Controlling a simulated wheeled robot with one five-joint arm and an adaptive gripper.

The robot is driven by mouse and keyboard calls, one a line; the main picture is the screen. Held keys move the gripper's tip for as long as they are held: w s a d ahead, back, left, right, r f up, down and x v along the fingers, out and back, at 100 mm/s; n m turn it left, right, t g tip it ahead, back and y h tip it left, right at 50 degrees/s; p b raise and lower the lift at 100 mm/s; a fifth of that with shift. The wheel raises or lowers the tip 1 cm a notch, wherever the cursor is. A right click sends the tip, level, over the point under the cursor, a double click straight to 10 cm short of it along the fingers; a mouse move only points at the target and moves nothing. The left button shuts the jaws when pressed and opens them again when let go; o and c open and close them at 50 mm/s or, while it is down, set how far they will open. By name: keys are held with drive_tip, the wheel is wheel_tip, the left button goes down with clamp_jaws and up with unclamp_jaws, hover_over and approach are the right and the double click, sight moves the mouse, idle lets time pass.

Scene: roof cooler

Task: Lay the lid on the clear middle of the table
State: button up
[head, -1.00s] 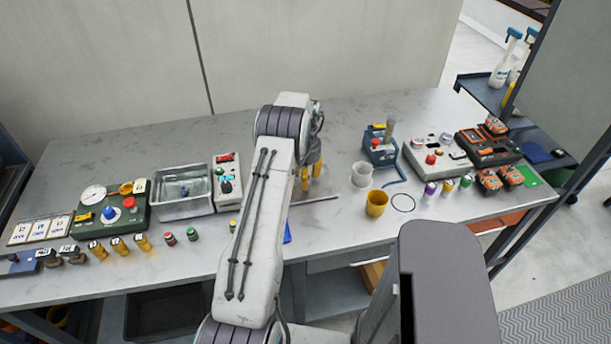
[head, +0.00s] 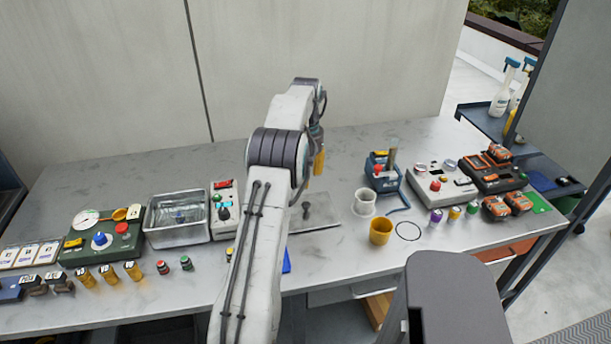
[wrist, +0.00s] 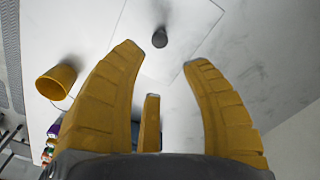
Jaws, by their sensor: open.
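The lid (head: 325,212) is a flat, pale grey square plate with a dark knob (head: 306,206) in its middle. In the head view it lies flat on the table, just right of my arm, which hides its left part. My gripper (head: 319,164) has yellow fingers and is above the lid, apart from it. In the wrist view the fingers of my gripper (wrist: 160,70) are spread and empty. The knob (wrist: 160,38) shows between and beyond the fingertips, with the lid (wrist: 188,20) around it.
An open steel tub (head: 177,228) stands left of my arm, by a control box (head: 224,205). A white cup (head: 364,203) and a yellow cup (head: 381,232) stand right of the lid. Tools and devices crowd both table ends. The table's back strip is bare.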

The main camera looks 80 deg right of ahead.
drive_tip(key=w+a+r+n, duration=0.2)
drive_tip(key=w+a+r, duration=0.2)
drive_tip(key=w, duration=0.4)
drive_tip(key=w+a+r+n, duration=0.2)
drive_tip(key=w+a+r, duration=0.15)
drive_tip(key=w, duration=0.45)
drive_tip(key=w+a+r+n+t+h, duration=0.1)
drive_tip(key=w+a+r+n, duration=0.2)
drive_tip(key=w+a, duration=0.3)
drive_tip(key=w+a+r+n, duration=0.3)
drive_tip(key=w+a, duration=0.1)
drive_tip(key=a, duration=0.5)
drive_tip(key=a+n+t, duration=0.2)
drive_tip(key=a+n, duration=0.5)
drive_tip(key=a, duration=1.4)
drive_tip(key=s+a+f+n+t+y, duration=0.1)
drive_tip(key=s+a+f+n, duration=0.3)
drive_tip(key=s+a, duration=0.4)
drive_tip(key=a+n, duration=0.1)
drive_tip(key=a, duration=0.3)
drive_tip(key=shift+f+n, duration=0.15)
drive_tip(key=shift+n, duration=0.15)
drive_tip(key=shift+d, duration=0.1)
